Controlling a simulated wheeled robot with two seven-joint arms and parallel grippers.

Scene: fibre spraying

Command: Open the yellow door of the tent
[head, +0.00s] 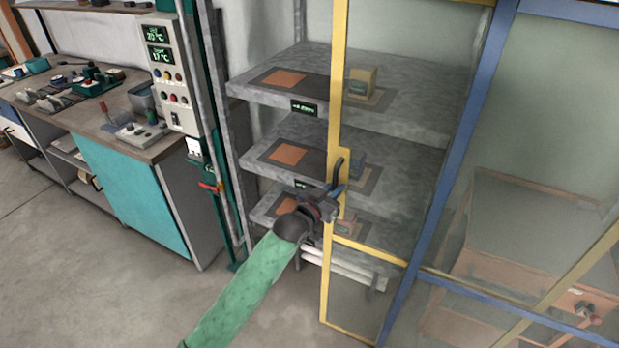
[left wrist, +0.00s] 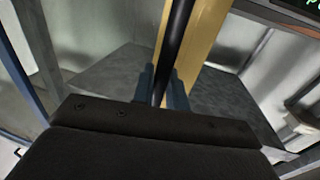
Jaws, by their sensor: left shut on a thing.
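The yellow-framed door (head: 337,90) of the tent has clear panels and stands partly open, with the shelves showing to the left of its yellow edge. A dark curved handle (head: 337,170) is fixed on that edge. My left gripper (head: 338,190) is shut on the handle, its arm in a green sleeve coming from below. In the left wrist view the dark handle bar (left wrist: 178,45) runs between the two blue-grey fingers, in front of the yellow frame (left wrist: 205,40). My right gripper is not in view.
Grey shelves (head: 255,92) with orange squares and small boxes stand inside the tent. A blue post (head: 450,170) is right of the door. A control panel (head: 172,75) and workbench (head: 110,130) stand at left. The floor (head: 90,270) at lower left is clear.

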